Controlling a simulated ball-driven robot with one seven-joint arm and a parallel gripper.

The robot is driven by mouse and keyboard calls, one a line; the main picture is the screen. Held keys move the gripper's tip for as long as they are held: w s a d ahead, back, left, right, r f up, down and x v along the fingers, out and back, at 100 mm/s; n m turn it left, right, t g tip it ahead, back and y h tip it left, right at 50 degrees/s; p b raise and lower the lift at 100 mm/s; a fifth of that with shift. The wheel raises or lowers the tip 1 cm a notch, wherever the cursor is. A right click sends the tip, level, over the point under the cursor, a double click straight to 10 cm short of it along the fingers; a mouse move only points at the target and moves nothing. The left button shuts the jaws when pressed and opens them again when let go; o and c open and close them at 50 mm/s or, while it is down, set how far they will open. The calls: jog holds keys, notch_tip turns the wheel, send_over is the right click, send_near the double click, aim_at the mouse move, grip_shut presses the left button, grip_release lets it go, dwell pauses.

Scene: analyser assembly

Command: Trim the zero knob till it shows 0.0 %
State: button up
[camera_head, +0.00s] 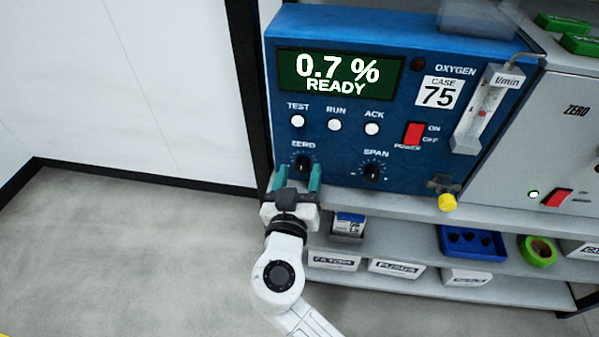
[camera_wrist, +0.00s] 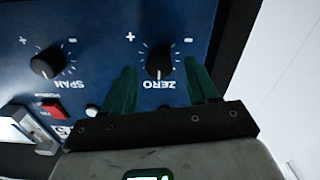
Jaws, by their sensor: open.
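The black zero knob (camera_head: 301,163) sits at the lower left of the blue oxygen analyser (camera_head: 342,103). The analyser's display (camera_head: 338,73) reads 0.7 % READY. In the wrist view the picture is upside down, and the zero knob (camera_wrist: 159,62) shows between the two fingers of my gripper (camera_wrist: 160,75), with space on both sides. I cannot tell how far the fingertips are from the panel.
The span knob (camera_head: 372,172) is to the right of the zero knob. TEST, RUN and ACK buttons (camera_head: 334,125) are above, and a red power switch (camera_head: 413,133) is to the right. A yellow knob (camera_head: 447,202) sticks out at the lower right. Shelves with bins (camera_head: 395,268) lie below.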

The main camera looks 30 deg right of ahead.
jog(key=shift+w+d, duration=0.2)
jog(key=shift+c, duration=0.3)
jog(key=c, duration=1)
